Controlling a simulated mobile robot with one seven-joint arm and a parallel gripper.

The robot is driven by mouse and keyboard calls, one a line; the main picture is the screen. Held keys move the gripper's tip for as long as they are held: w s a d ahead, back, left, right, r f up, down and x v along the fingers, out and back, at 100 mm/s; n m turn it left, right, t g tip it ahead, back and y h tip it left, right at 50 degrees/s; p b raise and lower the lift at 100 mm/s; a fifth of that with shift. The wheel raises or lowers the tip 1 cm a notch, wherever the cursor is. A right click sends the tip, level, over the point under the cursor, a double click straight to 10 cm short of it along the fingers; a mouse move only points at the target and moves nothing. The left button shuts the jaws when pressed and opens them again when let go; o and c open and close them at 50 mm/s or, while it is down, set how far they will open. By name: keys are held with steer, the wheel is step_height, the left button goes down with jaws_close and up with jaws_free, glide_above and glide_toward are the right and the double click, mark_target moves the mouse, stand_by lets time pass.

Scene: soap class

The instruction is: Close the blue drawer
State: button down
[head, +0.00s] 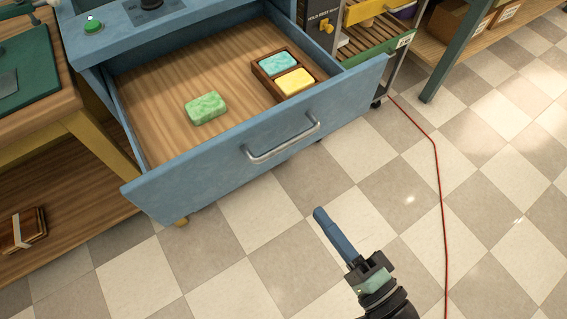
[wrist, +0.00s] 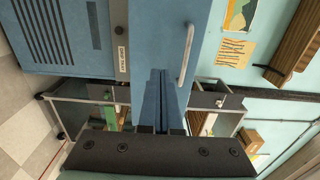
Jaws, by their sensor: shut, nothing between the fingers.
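The blue drawer (head: 190,181) is pulled out wide in the head view, with its wooden inside showing. Its metal bar handle (head: 283,140) is on the front face, and a bar handle (wrist: 186,54) on a blue panel also shows in the wrist view. A green soap bar (head: 206,108) lies in the drawer, beside a wooden tray (head: 265,74) holding a blue bar and a yellow bar. My gripper (head: 320,214) is shut and empty, in front of the drawer and right of the handle, apart from it. Its closed fingers (wrist: 160,100) also show in the wrist view.
A wooden bench (head: 65,104) with a lower shelf stands left of the drawer. A wheeled cart (head: 375,46) and a shelf with boxes (head: 462,22) stand at the back right. A red cable (head: 437,175) runs along the floor. Checkered floor in front is mostly clear.

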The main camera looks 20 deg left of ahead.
steer(key=x, duration=1.4)
steer(key=b, duration=0.9)
glide_toward(214, 81)
steer(key=w+a+r, duration=0.1)
steer(key=w+a, duration=0.1)
steer(key=w+a+r, duration=0.1)
steer(key=w+a, duration=0.1)
steer(key=a, duration=0.1)
steer(key=w+a+r, duration=0.1)
steer(key=a+r, duration=0.1)
steer(key=shift+w+a+r, duration=0.15)
steer(key=shift+w+a, duration=0.2)
steer(key=shift+w, duration=0.05)
steer(key=shift+w+a, duration=0.15)
steer(key=shift+a, duration=0.05)
steer(key=shift+a+r, duration=0.1)
steer(key=shift+r, duration=0.25)
